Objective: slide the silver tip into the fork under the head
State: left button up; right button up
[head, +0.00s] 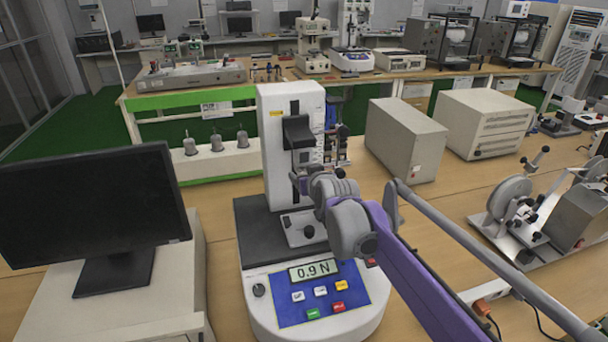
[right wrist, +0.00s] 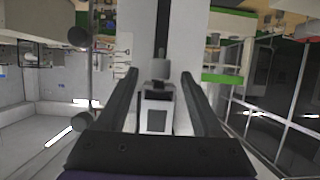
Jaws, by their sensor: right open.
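The force tester (head: 276,125) stands upright on its round base, and its display reads 0.9 N. Its black head (head: 298,132) is on the front of the white column. My right gripper (head: 300,184) is just below the head, in front of the column, with my wrist hiding part of it. In the right wrist view, which is upside down, the right gripper (right wrist: 158,92) is open, its two dark fingers either side of a small grey part (right wrist: 158,72) and a pale block. I cannot tell whether the fingers touch these. The silver tip and fork cannot be clearly made out. My left gripper is not in view.
A black monitor (head: 95,205) stands left of the tester. Two pale cabinets, the nearer one (head: 405,140) tall, stand behind right. A metal rig with grey wheels (head: 508,197) is at the right. Bare wooden tabletop (head: 430,195) shows between them.

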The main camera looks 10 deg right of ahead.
jog(key=v, duration=0.9)
jog(key=s+f+g, duration=0.4)
jog(key=s+f, duration=0.9)
jog(key=s, duration=0.2)
jog(key=s+f+g, duration=0.4)
jog(key=s+f, duration=0.8)
jog(key=s, duration=0.4)
jog(key=shift+f, duration=0.4)
